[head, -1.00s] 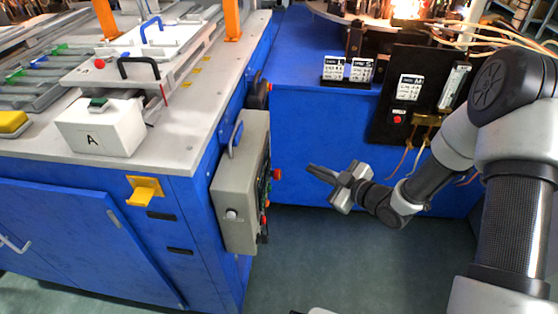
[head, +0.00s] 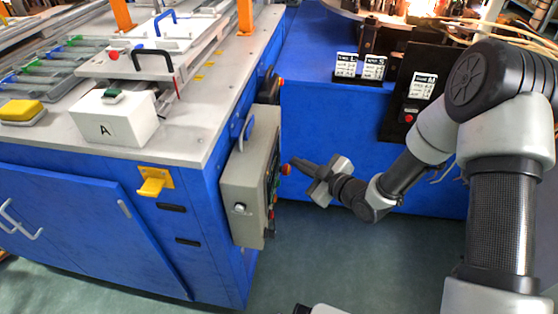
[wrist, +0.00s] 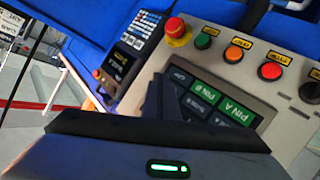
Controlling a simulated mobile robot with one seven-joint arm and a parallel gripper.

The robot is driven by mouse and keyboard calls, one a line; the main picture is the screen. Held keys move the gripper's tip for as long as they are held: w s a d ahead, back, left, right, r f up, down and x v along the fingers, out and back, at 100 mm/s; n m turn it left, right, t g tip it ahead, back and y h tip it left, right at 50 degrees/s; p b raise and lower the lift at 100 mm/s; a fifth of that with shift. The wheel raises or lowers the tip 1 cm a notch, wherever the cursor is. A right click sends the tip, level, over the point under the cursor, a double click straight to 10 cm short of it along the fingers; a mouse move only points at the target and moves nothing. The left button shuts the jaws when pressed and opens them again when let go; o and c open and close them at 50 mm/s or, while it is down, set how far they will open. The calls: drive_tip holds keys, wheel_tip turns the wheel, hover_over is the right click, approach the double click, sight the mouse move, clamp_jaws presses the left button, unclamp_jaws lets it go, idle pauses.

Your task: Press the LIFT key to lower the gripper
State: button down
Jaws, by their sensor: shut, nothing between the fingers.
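The grey control box (head: 240,195) hangs on the side of the blue cabinet, its key face turned right, nearly edge-on in the head view. In the wrist view its panel (wrist: 285,105) shows dark green keys, with PIN A (wrist: 237,112) and PIN B (wrist: 203,91) readable. I cannot read a LIFT label; my fingers cover part of the keypad. My gripper (head: 296,163) is shut and empty, its fingertips close to the key face. The fingers also show in the wrist view (wrist: 170,98), over the keypad's left part. I cannot tell whether they touch a key.
A red mushroom button (wrist: 178,31) and green (wrist: 203,41), orange (wrist: 234,54) and red (wrist: 270,71) buttons line the panel above the keypad. A yellow hook (head: 152,185) juts from the cabinet front. Open floor (head: 330,260) lies below my gripper.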

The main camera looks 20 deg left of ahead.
drive_tip(key=shift+s+a, duration=0.2)
drive_tip(key=shift+a, duration=0.5)
drive_tip(key=shift+a+f+b, duration=0.1)
drive_tip(key=shift+a+b, duration=0.05)
drive_tip(key=shift+b, duration=0.15)
idle(1.3)
drive_tip(key=shift+s+a, duration=0.1)
drive_tip(key=shift+a, duration=0.15)
drive_tip(key=shift+s+a+b, duration=0.1)
drive_tip(key=shift+a+b, duration=0.25)
idle(0.6)
drive_tip(key=shift+d, duration=0.1)
drive_tip(key=shift+w+d, duration=0.2)
drive_tip(key=shift+d, duration=0.45)
drive_tip(key=d, duration=0.2)
drive_tip(key=w+d, duration=0.1)
drive_tip(key=d, duration=0.2)
drive_tip(key=shift+w, duration=0.1)
idle(0.3)
